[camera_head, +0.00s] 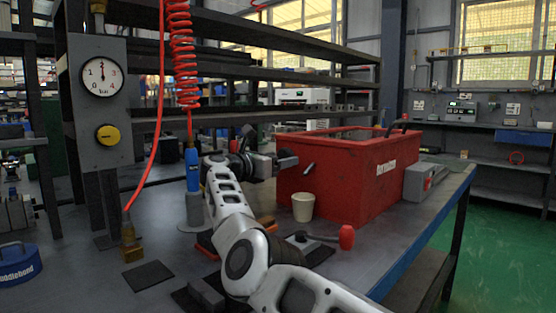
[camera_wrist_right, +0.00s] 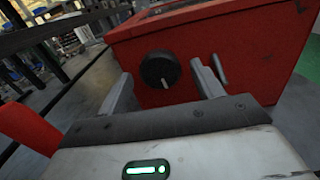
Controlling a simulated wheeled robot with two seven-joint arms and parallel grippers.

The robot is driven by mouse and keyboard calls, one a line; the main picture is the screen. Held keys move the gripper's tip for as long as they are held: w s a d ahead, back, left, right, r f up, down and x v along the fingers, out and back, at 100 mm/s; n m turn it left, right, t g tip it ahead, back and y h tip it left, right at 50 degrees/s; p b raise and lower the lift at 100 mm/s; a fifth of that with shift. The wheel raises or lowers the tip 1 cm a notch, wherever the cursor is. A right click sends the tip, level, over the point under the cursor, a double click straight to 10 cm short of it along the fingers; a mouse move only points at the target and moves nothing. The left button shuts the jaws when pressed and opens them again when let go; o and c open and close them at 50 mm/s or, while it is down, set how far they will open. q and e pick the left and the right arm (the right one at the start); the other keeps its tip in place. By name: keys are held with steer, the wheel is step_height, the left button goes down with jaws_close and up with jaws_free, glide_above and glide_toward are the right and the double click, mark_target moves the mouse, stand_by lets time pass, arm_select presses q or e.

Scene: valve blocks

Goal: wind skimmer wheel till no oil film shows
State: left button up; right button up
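A red tank (camera_head: 383,178) with a white label stands on the bench; its front wall fills the upper part of the right wrist view (camera_wrist_right: 245,50). A round black knob (camera_wrist_right: 160,69) with a pale mark pointing down sits on that wall; it may be the skimmer wheel. My right gripper (camera_head: 290,161) is at the tank's left side. In the right wrist view its two fingers (camera_wrist_right: 163,88) are spread apart, with the knob in the gap beyond them and nothing gripped. The tank's inside is mostly hidden, so I cannot tell about oil film. My left gripper is not visible.
A cream cup (camera_head: 303,207) stands before the tank, near a red-handled lever (camera_head: 346,237). A grey switch box (camera_head: 424,181) is at the tank's right. A blue bottle-shaped fitting (camera_head: 192,170) and a dial post (camera_head: 101,110) stand left.

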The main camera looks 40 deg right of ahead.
steer(key=s+a+p, duration=0.1)
steer(key=a, duration=1.5)
steer(key=shift+s, duration=0.2)
